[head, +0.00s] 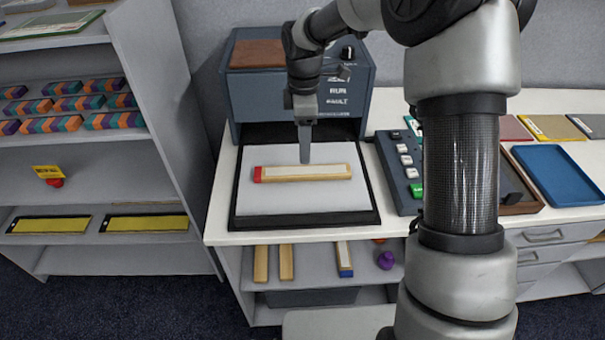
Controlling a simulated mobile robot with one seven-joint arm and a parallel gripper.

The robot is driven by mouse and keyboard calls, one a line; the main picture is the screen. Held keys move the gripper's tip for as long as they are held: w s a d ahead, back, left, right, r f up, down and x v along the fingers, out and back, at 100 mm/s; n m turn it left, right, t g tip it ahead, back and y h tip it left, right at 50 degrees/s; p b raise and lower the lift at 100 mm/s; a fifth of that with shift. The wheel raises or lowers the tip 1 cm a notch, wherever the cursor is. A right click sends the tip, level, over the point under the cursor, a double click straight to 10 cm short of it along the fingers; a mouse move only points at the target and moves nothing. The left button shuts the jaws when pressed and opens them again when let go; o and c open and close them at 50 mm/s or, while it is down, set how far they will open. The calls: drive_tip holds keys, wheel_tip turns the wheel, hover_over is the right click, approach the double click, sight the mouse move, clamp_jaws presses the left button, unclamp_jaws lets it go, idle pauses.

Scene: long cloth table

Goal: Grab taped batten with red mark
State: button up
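The taped batten (300,173) is a light wooden bar with a pale tape strip along its top and a red mark on its left end. It lies flat, left to right, on a grey plate (280,202) with a black border, in front of a blue-grey machine. My gripper (305,158) points down just behind the batten's middle, its tip close to the far edge. I see it edge-on as one narrow finger, so its opening does not show. I cannot tell whether it touches the batten.
The machine (345,85) stands close behind my gripper. A button panel (408,180) is right of the plate, with a blue tray (558,172) farther right. Shelves (165,150) stand at left. Below the table, a shelf holds plain battens and one with a blue end (344,258).

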sight(303, 171)
drive_tip(key=f, duration=0.9)
drive_tip(key=shift+w+a, duration=0.15)
drive_tip(key=shift+w, duration=0.05)
drive_tip(key=shift+c, duration=0.3)
